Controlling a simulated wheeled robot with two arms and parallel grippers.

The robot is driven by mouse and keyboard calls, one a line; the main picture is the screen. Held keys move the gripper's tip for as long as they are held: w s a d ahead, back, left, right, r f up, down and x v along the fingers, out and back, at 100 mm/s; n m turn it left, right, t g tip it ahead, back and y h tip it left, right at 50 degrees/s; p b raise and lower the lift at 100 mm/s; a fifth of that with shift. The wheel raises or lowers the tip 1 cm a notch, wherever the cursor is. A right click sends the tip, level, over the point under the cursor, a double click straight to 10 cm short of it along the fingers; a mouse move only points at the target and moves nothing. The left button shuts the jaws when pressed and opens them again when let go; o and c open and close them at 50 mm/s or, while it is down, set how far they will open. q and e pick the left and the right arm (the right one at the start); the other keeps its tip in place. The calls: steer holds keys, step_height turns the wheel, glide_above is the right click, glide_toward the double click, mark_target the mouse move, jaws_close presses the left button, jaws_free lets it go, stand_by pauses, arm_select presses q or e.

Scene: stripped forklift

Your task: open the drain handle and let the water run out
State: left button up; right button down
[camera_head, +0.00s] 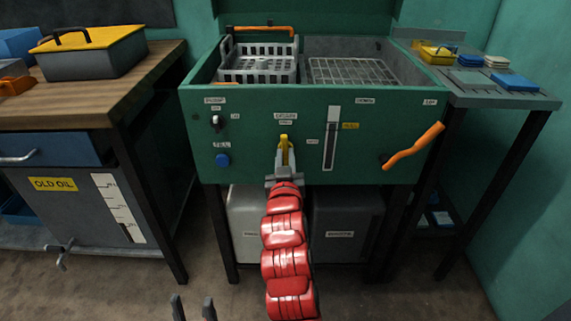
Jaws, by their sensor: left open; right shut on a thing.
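A green wash tank (388,121) stands ahead on dark legs. A yellow handle (284,143) stands upright on its front, below a small label that is hard to read. My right gripper (285,170), on the red arm, is shut on this yellow handle and hides its lower part. A vertical level gauge (331,138) is right of the handle; I cannot tell the water level. My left gripper (193,307) is open and empty at the bottom edge, well below the tank. No running water is visible.
An orange lever (415,147) sticks out at the tank's right front. A blue button (222,160) is at its left. A crate (258,66) and wire rack (352,72) sit in the tank. A wooden bench (120,84) stands left, a side table (500,97) right.

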steer(key=shift+f+m+b, duration=0.1)
steer(key=shift+m+b, duration=0.25)
steer(key=shift+m, duration=0.35)
steer(key=c, duration=0.8)
jaws_free()
steer(key=s+p, duration=1.1)
steer(key=s, duration=0.6)
steer(key=shift+s, duration=0.2)
